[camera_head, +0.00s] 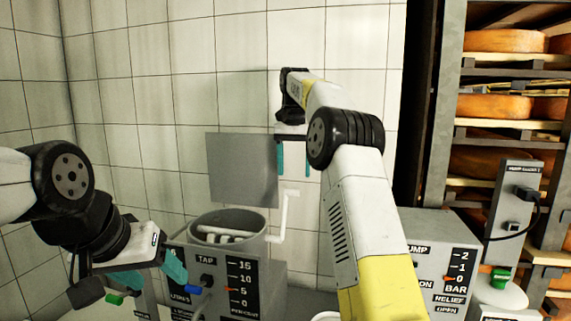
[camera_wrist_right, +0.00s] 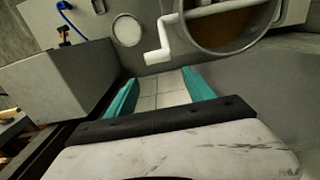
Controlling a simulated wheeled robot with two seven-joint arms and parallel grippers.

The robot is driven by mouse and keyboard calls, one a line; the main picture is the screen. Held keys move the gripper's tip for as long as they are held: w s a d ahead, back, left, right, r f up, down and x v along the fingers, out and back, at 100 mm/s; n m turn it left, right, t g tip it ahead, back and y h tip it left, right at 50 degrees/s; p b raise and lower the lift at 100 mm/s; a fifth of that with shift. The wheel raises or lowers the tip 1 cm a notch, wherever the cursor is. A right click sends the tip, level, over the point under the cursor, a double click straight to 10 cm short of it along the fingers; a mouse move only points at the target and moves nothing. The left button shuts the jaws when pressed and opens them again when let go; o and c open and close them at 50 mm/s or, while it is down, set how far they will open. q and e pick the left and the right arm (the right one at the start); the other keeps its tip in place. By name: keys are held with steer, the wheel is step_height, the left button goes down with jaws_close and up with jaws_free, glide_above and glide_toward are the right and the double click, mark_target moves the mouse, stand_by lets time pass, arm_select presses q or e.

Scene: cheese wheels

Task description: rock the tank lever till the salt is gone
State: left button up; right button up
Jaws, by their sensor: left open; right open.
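The round grey tank (camera_head: 256,221) stands at the middle, with a white cranked lever (camera_head: 285,214) at its right side. In the right wrist view the tank (camera_wrist_right: 178,30) is at the top, with something brown inside, and the lever (camera_wrist_right: 163,36) hangs beside it. My right gripper (camera_head: 294,163) is open and empty above the lever; in its wrist view (camera_wrist_right: 160,78) the lever's end lies just beyond the fingertips, apparently apart from them. My left gripper (camera_head: 150,274) is open at the lower left, before the tap panel (camera_head: 252,270). I cannot make out any salt.
A grey square plate (camera_head: 242,170) is upright behind the tank. A pump box (camera_head: 432,240) with a bar scale stands at the right, beside a post (camera_head: 508,215) with a green knob. Shelves of cheese wheels (camera_head: 505,41) fill the far right. Tiled walls (camera_head: 230,80) close the back and left.

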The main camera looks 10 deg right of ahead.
steer(key=shift+r, duration=0.9)
steer(key=shift+s, duration=0.1)
stand_by(0.4)
